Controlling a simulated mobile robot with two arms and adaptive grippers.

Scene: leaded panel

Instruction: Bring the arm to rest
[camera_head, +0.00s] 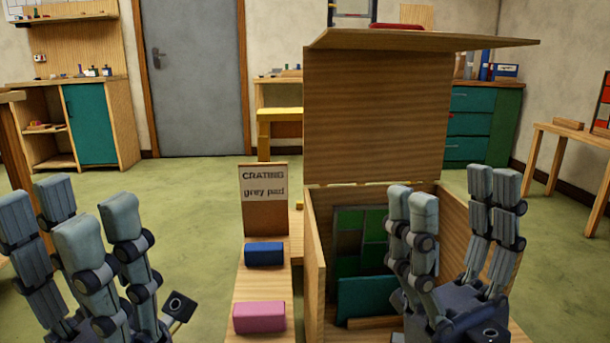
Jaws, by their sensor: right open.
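My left gripper (68,212) is at the lower left over the floor, fingers pointing up and spread, with nothing between them. My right gripper (452,195) is in front of the right part of the wooden crate (314,265), fingers up, wide apart and empty. The crate stands with its lid (375,115) raised. Inside it a leaded panel (348,235) with green panes stands upright, and a teal pad (365,297) is in front of it. My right gripper hides part of the crate's inside; I cannot tell whether it touches the crate.
A blue block (264,253) and a pink block (259,317) lie on the wooden bench left of the crate. A sign (264,198) reading "CRATING grey pad" stands behind them. A side table (575,135) is at the right. Open floor (195,210) lies between my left gripper and the bench.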

